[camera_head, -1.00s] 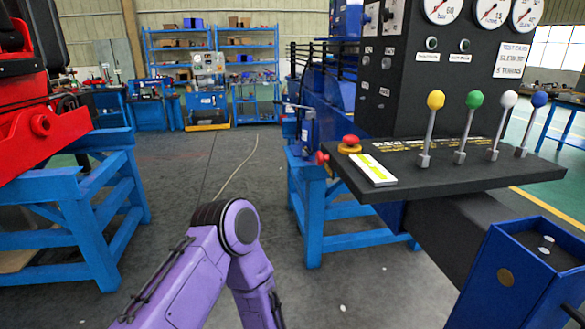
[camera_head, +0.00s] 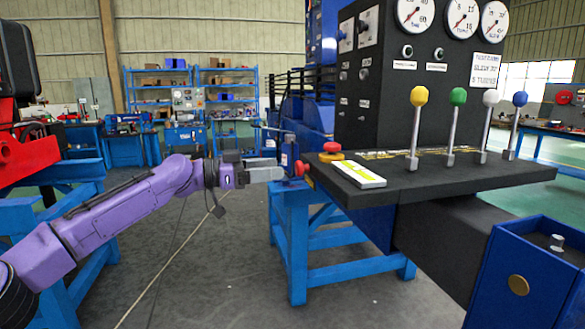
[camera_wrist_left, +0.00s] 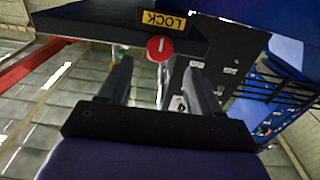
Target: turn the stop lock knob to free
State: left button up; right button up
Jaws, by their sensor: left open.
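The stop lock knob is a small red round knob (camera_head: 301,168) on the left end of the dark console (camera_head: 430,180). In the left wrist view the red knob (camera_wrist_left: 160,48) shows a white pointer mark, beside a yellow LOCK label (camera_wrist_left: 163,20) that reads upside down. My left gripper (camera_head: 285,171) is at the console's left end, level with the knob. Its fingers (camera_wrist_left: 158,66) are open, one on each side of the knob as seen from the wrist. I cannot tell whether they touch it. My right gripper is not in view.
A red mushroom button (camera_head: 331,147) on a yellow base stands on the console near the knob. Levers with yellow (camera_head: 419,96), green, white and blue balls rise further right. A blue stand (camera_head: 297,240) is below.

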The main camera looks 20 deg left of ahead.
aim_at(296, 167)
pick_arm(q)
jog(key=x, duration=0.5)
jog(key=shift+p, duration=0.4)
jog(key=shift+a, duration=0.1)
jog(key=shift+c, duration=0.4)
